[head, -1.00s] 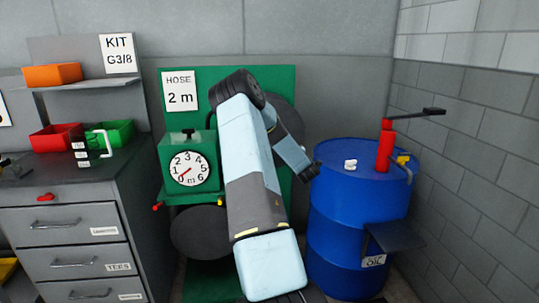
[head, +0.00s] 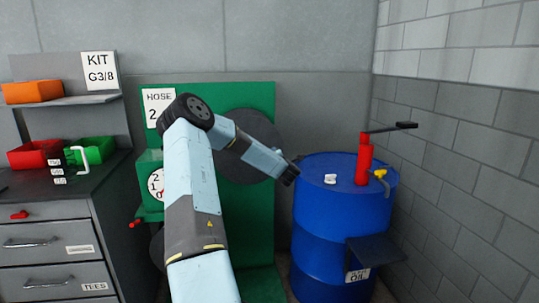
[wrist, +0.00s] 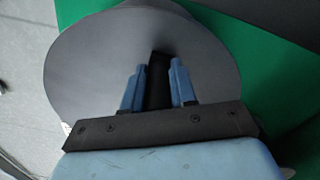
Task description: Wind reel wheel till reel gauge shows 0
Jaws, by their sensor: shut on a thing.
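A large grey disc (head: 238,165) stands against the green panel (head: 258,100), partly behind my arm. In the wrist view the grey disc (wrist: 85,60) fills much of the picture. My gripper (wrist: 158,78) has its two blue fingers closed on a narrow dark piece (wrist: 159,64) in front of the disc; I cannot tell whether it joins the disc. In the head view I cannot make out the gripper's fingers.
A blue barrel (head: 318,220) with a red pump (head: 364,160) and dark lever stands close to the right of my arm. A grey drawer cabinet (head: 45,222) with red and green bins stands at the left. A brick wall (head: 480,150) closes the right side.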

